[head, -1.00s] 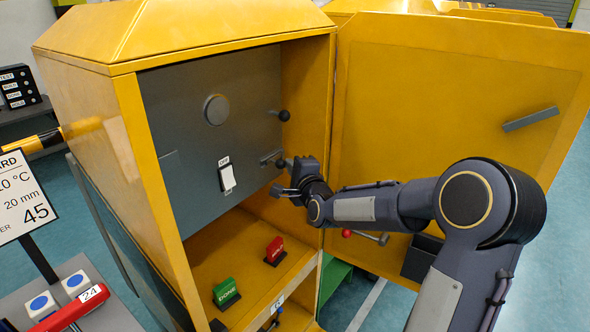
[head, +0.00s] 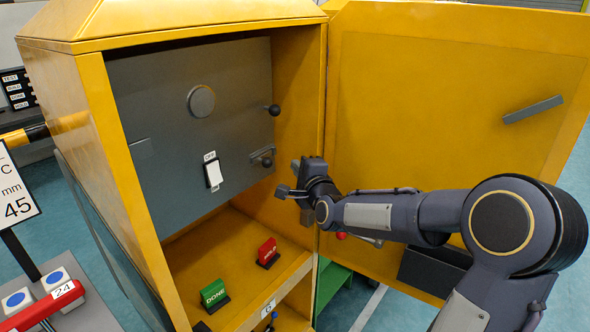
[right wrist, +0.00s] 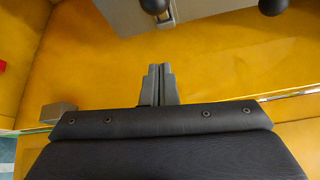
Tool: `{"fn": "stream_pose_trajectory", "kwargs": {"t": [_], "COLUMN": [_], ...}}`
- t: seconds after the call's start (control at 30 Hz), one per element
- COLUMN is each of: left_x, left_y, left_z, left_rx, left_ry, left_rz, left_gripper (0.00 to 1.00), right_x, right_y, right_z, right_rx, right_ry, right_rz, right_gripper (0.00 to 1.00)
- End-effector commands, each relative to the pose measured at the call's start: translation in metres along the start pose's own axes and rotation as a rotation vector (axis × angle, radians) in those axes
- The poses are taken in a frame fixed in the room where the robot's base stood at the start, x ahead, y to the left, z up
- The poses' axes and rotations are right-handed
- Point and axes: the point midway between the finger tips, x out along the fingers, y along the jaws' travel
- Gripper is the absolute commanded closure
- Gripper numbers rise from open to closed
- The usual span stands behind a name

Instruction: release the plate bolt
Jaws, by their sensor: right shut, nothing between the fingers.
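The grey plate (head: 240,75) stands upright inside the yellow cabinet. The plate bolt (head: 262,156), a small grey bar with a dark knob, sits at the plate's lower right edge. My right gripper (head: 281,190) is shut and empty, just below and right of the bolt, apparently apart from it. In the right wrist view the shut fingers (right wrist: 158,70) point toward a grey part with a dark knob (right wrist: 155,5) at the top edge; a gap shows between. Which fitting that knob belongs to is hard to tell. My left gripper is not in view.
Another black knob (head: 273,110) sits higher on the plate's right edge. A white switch (head: 213,174) and a round disc (head: 201,101) are on the plate. Green (head: 214,294) and red (head: 267,252) blocks stand on the cabinet floor. The open yellow door (head: 450,110) is to the right.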

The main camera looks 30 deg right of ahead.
Motion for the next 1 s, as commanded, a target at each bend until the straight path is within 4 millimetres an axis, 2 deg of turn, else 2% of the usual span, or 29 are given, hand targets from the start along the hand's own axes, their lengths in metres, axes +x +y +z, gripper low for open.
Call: {"fn": "stream_pose_trajectory", "kwargs": {"t": [0.2, 0.4, 0.53, 1.0], "left_x": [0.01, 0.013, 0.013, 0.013], "left_y": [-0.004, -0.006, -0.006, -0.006], "left_z": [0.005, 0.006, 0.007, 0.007], "left_rx": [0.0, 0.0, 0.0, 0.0], "left_ry": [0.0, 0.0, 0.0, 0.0], "left_rz": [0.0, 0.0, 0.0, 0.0], "left_gripper": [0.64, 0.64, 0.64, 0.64], "right_x": [-0.043, -0.067, -0.072, -0.072], "right_y": [0.0, 0.0, 0.0, 0.0], "right_z": [0.0, 0.0, 0.0, 0.001], "right_rx": [-0.002, 0.0, 0.0, 0.001], "right_ry": [-0.001, -0.001, -0.001, -0.001], "right_rz": [-0.004, -0.002, -0.001, -0.001], "right_gripper": [1.0, 1.0, 1.0, 1.0]}}
